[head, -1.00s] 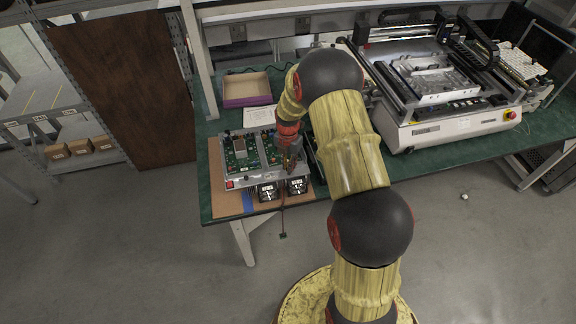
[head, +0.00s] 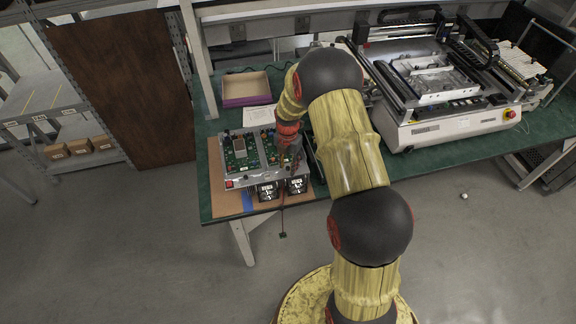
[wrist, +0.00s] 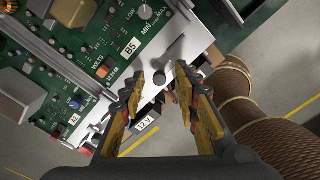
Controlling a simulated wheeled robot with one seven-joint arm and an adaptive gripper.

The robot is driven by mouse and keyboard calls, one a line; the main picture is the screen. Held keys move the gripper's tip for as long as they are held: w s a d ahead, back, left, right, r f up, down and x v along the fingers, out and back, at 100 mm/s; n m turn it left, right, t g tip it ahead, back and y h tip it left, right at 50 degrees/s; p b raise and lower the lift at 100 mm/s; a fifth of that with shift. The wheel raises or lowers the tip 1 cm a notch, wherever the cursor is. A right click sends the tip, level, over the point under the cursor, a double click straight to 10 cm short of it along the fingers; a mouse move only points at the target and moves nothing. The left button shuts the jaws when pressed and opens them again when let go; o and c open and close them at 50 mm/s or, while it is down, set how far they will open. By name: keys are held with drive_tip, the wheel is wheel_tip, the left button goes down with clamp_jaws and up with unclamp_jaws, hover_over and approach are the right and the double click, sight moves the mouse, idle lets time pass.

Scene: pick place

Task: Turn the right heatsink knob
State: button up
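A pale round knob (wrist: 146,12) sits on the green board beside MIN and MAX markings.
A brown mat (head: 220,205) lies under the unit on the green bench (head: 205,190). An open box (head: 246,88) lies behind, and a large white machine (head: 450,125) stands to the right. A red cable hangs off the front edge.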

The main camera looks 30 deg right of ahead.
sight(288, 167)
drive_tip(key=shift+r, duration=0.15)
wheel_tip(288, 167, up, 12)
idle(0.4)
drive_tip(key=shift+f, duration=0.2)
